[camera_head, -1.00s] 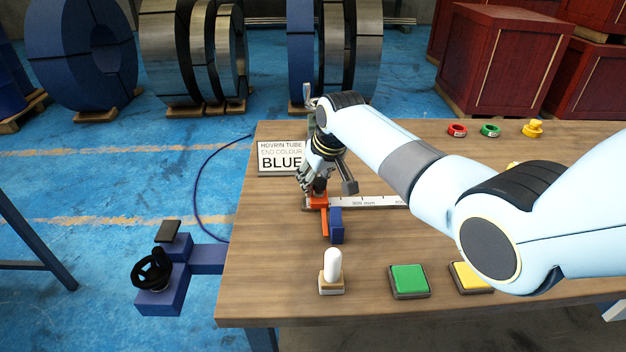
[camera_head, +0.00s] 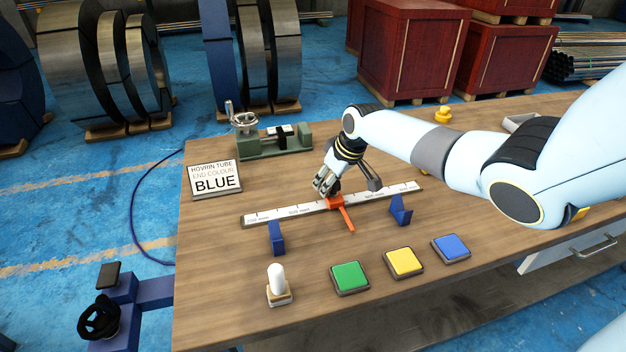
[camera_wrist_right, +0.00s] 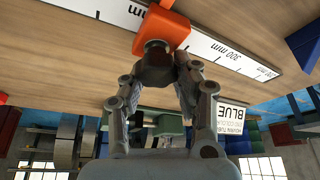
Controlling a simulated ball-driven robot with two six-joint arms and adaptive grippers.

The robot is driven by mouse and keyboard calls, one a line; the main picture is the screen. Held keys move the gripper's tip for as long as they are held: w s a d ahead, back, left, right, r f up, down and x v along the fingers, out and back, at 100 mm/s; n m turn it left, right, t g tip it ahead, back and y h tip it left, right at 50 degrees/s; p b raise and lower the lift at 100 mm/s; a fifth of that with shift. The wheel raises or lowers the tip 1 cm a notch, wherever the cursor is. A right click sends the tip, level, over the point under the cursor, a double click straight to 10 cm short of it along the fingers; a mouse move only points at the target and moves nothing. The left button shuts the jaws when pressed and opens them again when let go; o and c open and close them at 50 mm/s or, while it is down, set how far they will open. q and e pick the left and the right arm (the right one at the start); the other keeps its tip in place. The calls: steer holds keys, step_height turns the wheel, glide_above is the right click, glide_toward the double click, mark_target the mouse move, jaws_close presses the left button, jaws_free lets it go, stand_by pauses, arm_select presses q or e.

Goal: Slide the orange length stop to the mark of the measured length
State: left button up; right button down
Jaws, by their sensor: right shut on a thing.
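The orange length stop (camera_head: 341,208) sits on the white measuring rail (camera_head: 270,216) in the head view, around the middle of its length. My right gripper (camera_head: 328,190) is shut on the stop's upper part. In the right wrist view the fingers (camera_wrist_right: 161,66) close on a dark knob below the orange block (camera_wrist_right: 163,30). The rail's scale shows beside it in the wrist view (camera_wrist_right: 222,52), with a 300 mm print to the right of the stop there. The exact reading at the stop is hidden by the gripper. My left gripper is not in view.
Two blue supports (camera_head: 277,238) (camera_head: 400,210) stand in front of the rail. Green (camera_head: 350,277), yellow (camera_head: 404,262) and blue (camera_head: 451,248) pads and a white-topped piece (camera_head: 277,283) lie nearer the front. A sign reading BLUE (camera_head: 216,180) and a green vise (camera_head: 275,143) stand behind.

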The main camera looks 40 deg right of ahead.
steer(key=shift+s+f, duration=0.45)
steer(key=shift+s, duration=0.05)
steer(key=c, duration=0.9)
jaws_free()
steer(key=shift+s, duration=0.1)
steer(key=shift+c, duration=0.2)
steer(key=shift+r, duration=0.2)
steer(key=shift+w, duration=0.2)
steer(key=shift+s+d+r, duration=0.1)
steer(key=shift+d+r, duration=0.05)
steer(key=shift+r, duration=0.45)
steer(key=v, duration=1.1)
steer(key=shift+f, duration=0.1)
